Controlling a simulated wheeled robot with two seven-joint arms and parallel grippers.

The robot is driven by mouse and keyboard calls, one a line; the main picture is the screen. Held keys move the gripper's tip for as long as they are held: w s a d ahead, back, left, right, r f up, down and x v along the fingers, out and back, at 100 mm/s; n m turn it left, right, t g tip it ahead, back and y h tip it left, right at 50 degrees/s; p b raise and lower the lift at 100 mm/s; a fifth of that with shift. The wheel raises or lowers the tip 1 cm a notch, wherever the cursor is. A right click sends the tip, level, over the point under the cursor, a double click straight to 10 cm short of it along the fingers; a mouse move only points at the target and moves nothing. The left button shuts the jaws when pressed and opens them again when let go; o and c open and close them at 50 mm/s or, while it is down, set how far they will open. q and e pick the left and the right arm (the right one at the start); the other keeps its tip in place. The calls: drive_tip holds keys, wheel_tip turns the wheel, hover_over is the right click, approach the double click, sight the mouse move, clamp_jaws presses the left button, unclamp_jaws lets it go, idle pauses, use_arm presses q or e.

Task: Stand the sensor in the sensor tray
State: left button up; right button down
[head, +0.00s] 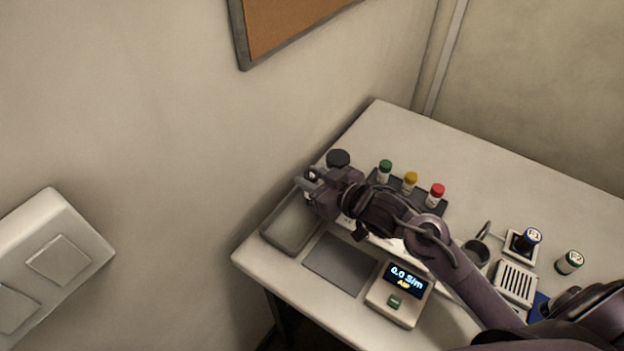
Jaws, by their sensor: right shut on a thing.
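My right gripper (308,181) is at the far left end of the table, above the back part of a shallow grey tray (283,247). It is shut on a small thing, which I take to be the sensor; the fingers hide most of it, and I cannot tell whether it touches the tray. The tray, probably the sensor tray, looks empty in its visible front part. A meter (399,294) in front reads 0.0 S/m and "Air". My left gripper is not in view.
A black round cap (338,158) shows just behind the gripper. A dark rack (431,208) holds vials with green, yellow and red caps. A flat grey pad (340,262) lies beside the tray.

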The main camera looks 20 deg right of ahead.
drive_tip(key=shift+f, duration=0.4)
drive_tip(key=shift+f, duration=0.1)
drive_tip(key=c, duration=1.1)
unclamp_jaws()
drive_tip(key=shift+f, duration=0.1)
drive_tip(key=shift+r, duration=0.2)
drive_tip(key=shift+s+d, duration=0.1)
drive_tip(key=shift+s, duration=0.2)
drive_tip(key=b+v, duration=0.1)
drive_tip(key=v, duration=1)
drive_tip(key=shift+s+r, duration=0.15)
drive_tip(key=shift+r, duration=0.05)
